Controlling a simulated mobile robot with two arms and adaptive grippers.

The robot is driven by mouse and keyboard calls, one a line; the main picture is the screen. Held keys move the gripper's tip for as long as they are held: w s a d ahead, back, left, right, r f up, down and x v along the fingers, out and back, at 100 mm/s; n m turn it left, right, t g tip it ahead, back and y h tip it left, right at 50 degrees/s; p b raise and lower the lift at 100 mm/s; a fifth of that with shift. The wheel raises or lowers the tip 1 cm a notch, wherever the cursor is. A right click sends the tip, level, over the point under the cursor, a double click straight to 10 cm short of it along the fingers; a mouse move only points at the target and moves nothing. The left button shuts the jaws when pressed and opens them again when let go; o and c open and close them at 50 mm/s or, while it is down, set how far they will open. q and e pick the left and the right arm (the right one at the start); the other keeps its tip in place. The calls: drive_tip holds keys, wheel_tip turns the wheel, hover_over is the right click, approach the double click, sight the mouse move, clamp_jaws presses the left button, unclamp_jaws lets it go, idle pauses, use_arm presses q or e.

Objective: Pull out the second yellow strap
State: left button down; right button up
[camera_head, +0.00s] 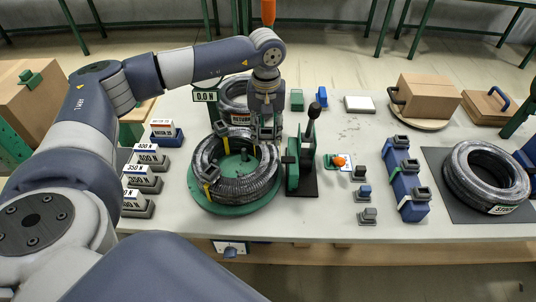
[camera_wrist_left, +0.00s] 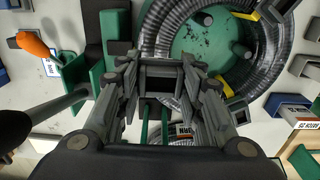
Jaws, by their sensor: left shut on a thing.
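A dark ribbed hose coil (camera_head: 258,188) lies on a round green stand (camera_head: 213,208) with upright posts inside it. Two yellow straps show on its left side: one at the upper left (camera_head: 211,158) and one at the lower left (camera_head: 207,191). They also show in the left wrist view, near the right finger (camera_wrist_left: 223,87) and at the upper right (camera_wrist_left: 246,14). My left gripper (camera_head: 265,137) points down at the coil's far right rim, apart from both straps. It is shut on a dark piece there; the fingers hide what exactly it is. My right gripper is not in view.
A green lever device (camera_head: 292,173) with a black handle stands close right of the coil. Weight blocks (camera_head: 143,178) line the left. Another coil (camera_head: 238,97) stands behind with a readout (camera_head: 205,95). A blue block row (camera_head: 407,185) and a coil (camera_head: 492,177) lie right.

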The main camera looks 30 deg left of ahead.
use_arm(q)
drive_tip(key=shift+r+p, duration=1.7)
drive_tip(key=shift+r, duration=1.5)
